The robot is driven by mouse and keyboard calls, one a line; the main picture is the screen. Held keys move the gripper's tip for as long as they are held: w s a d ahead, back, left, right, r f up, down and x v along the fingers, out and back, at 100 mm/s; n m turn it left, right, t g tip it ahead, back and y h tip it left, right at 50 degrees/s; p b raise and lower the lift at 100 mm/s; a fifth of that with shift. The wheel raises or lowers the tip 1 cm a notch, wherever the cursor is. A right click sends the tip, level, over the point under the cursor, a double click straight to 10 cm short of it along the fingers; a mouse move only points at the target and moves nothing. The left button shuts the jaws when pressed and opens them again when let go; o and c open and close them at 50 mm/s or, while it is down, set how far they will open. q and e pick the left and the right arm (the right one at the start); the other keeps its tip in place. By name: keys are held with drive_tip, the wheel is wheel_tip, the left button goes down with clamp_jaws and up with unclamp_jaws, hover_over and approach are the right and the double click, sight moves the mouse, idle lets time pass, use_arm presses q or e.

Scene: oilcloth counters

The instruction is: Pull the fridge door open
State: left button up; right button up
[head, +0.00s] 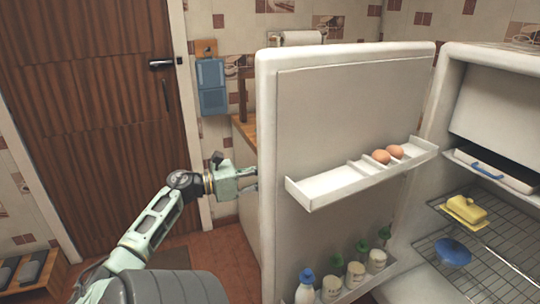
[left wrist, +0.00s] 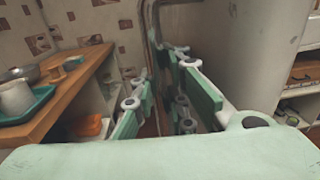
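The white fridge door (head: 340,115) stands wide open in the head view, its inner side facing me and its free edge to the left. The fridge body (head: 455,85) is at the right, with its inside exposed. My left gripper (head: 247,181) is beside the door's free edge, its fingertips partly hidden there. In the left wrist view my left gripper (left wrist: 163,90) has its fingers apart with nothing seen between them. A pale, smooth surface, probably the door, is to their right. The door handle is not visible. My right gripper is out of view.
The door holds an egg rack (head: 330,183) with two eggs and a lower shelf of bottles. A yellow butter dish (head: 463,210) and a blue bowl (head: 452,252) sit on wire shelves. A wooden counter (left wrist: 65,85) stands behind the door.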

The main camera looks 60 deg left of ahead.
use_arm(q)
drive_tip(key=o, duration=0.5)
drive_tip(key=shift+s+a+f, duration=0.1)
drive_tip(key=shift+s+a, duration=0.15)
drive_tip(key=shift+s, duration=0.2)
drive_tip(key=s+a, duration=0.2)
drive_tip(key=s, duration=0.9)
drive_tip(key=shift+s, duration=0.2)
